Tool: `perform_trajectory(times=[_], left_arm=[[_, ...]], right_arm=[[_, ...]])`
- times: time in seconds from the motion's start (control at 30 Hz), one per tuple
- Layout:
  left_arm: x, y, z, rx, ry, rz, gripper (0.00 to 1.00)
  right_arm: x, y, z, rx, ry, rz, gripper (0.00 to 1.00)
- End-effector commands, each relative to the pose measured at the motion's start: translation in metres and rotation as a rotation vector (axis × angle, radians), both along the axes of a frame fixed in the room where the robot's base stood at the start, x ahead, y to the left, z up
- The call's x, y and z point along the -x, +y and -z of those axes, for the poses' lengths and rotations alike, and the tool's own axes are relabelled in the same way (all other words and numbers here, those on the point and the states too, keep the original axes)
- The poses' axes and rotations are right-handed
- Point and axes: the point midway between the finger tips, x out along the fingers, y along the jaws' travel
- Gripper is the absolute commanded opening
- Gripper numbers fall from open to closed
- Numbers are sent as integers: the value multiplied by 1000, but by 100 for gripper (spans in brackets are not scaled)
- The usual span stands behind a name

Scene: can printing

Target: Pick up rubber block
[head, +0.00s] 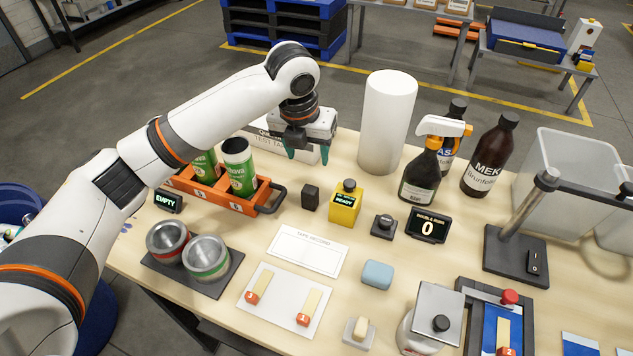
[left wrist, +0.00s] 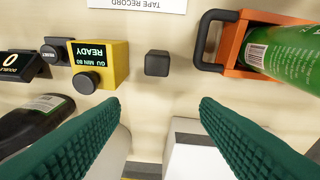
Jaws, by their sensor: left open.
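A small black block (head: 311,197), which looks like the rubber block, stands upright on the wooden table between the orange carrier and the yellow device. My left gripper (head: 307,153) is open with teal ribbed fingers, above the table and behind the block. In the left wrist view the black block (left wrist: 157,63) lies ahead of the gap between the open fingertips (left wrist: 158,105), apart from both. Nothing is between the fingers. My right gripper is not in view.
The orange carrier (head: 268,208) with green cans stands left of the block. A yellow device (head: 345,207) reading READY stands close on its right. A white roll (head: 387,125) and bottles stand behind.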

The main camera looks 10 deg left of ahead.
Motion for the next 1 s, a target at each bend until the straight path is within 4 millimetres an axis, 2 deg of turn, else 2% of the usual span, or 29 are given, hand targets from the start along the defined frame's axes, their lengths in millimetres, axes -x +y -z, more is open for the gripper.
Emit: perform_trajectory(times=[0.07,0.17,0.43,0.67,0.87,1.0], left_arm=[[12,1,3,-30,58,58,56],[17,2,12,-42,87,85,56],[12,0,57,-41,88,83,56],[10,-1,75,-41,85,83,56],[12,-5,103,-41,85,82,56],[9,-5,119,-42,82,81,56]], right_arm=[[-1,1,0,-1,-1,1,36],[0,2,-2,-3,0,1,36],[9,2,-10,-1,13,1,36],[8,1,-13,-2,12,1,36],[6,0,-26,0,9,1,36],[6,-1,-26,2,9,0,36]])
